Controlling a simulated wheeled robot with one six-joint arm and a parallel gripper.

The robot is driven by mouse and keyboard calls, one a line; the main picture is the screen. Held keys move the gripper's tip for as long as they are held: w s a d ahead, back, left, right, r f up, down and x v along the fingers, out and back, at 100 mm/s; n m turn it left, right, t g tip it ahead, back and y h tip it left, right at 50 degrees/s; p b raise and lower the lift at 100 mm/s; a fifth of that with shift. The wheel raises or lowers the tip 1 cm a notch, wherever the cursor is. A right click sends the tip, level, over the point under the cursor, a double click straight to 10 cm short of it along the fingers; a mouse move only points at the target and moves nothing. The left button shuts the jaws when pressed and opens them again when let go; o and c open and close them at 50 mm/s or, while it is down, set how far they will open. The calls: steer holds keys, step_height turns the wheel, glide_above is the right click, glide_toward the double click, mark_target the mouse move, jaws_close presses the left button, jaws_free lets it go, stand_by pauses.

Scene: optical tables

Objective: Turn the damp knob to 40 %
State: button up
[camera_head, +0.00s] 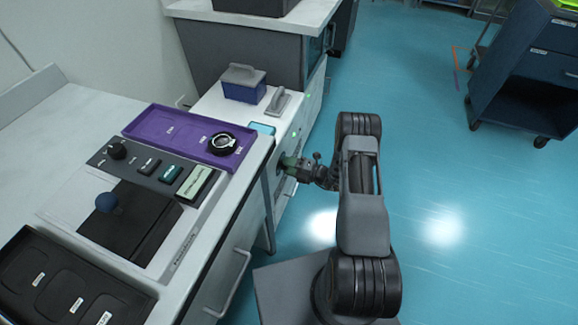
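My gripper (290,168) is small in the head view, at the front of a low white cabinet (313,98), with its tip pointing left towards the cabinet face. A dark greenish round part shows at the gripper's tip; I cannot tell whether it is a knob on the cabinet or whether the fingers touch it. The fingers are too small and dark to tell open from shut. A black round knob (117,151) sits on the grey control panel (137,163) at the left, well apart from my gripper. No "damp" label or percentage is readable on either.
A blue box (243,84) stands on the low cabinet. A dark blue cart (530,75) stands right; floor between is clear.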

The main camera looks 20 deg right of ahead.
steer(key=o, duration=0.4)
steer(key=shift+c, duration=0.2)
steer(key=p+v, duration=0.2)
steer(key=v, duration=1.1)
steer(key=shift+s+d, duration=0.25)
steer(key=shift+d, duration=0.1)
